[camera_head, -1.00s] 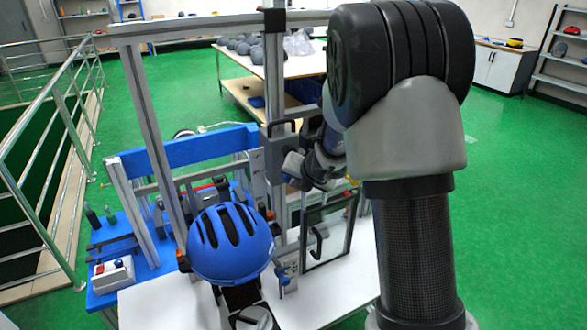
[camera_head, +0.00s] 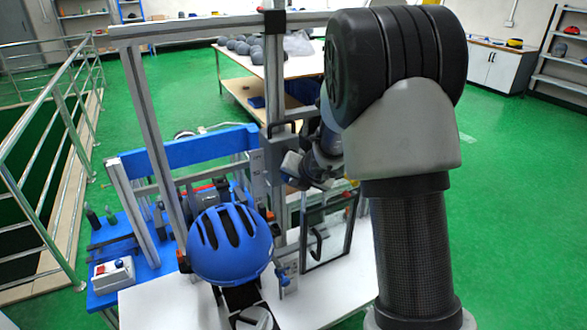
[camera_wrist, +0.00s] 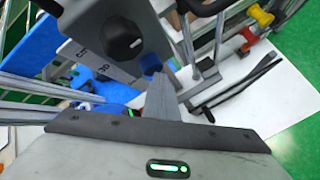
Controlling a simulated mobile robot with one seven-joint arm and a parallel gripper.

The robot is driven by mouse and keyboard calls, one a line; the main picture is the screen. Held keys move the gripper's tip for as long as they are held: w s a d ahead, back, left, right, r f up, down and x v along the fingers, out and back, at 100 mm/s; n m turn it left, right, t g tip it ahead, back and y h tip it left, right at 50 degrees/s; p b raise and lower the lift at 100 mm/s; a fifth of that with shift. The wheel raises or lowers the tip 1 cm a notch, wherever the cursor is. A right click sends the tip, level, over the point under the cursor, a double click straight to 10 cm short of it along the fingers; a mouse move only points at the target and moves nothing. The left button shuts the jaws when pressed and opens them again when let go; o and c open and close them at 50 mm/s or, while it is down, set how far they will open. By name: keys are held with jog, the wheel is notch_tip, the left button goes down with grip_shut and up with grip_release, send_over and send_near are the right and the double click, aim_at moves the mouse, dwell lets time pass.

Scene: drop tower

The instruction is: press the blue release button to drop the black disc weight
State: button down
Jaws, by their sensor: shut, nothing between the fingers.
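In the wrist view, my gripper (camera_wrist: 156,82) is shut, its fingers together and empty. A small blue button-like part (camera_wrist: 150,64) is just beyond the fingertips; I cannot tell whether they touch. In the head view, my gripper (camera_head: 294,167) is beside the drop tower's upright, partly hidden by my arm. I cannot make out the disc or that blue part clearly there.
A blue helmet (camera_head: 230,246) sits below the tower's frame (camera_head: 160,130). A control box (camera_head: 113,275) with a red button stands at the left. A clear framed panel (camera_head: 328,235) stands right of the upright. Metal railings (camera_head: 60,130) run along the left.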

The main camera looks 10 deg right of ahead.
jog(key=shift+w+a, duration=0.15)
jog(key=shift+w, duration=0.3)
dwell(0.6)
jog(key=shift+s+d+b, duration=0.2)
jog(key=shift+s+b, duration=0.1)
jog(key=shift+s, duration=0.6)
jog(key=s, duration=0.2)
jog(key=s+d+b, duration=0.2)
jog(key=s, duration=0.1)
jog(key=shift+s, duration=0.3)
dwell(0.3)
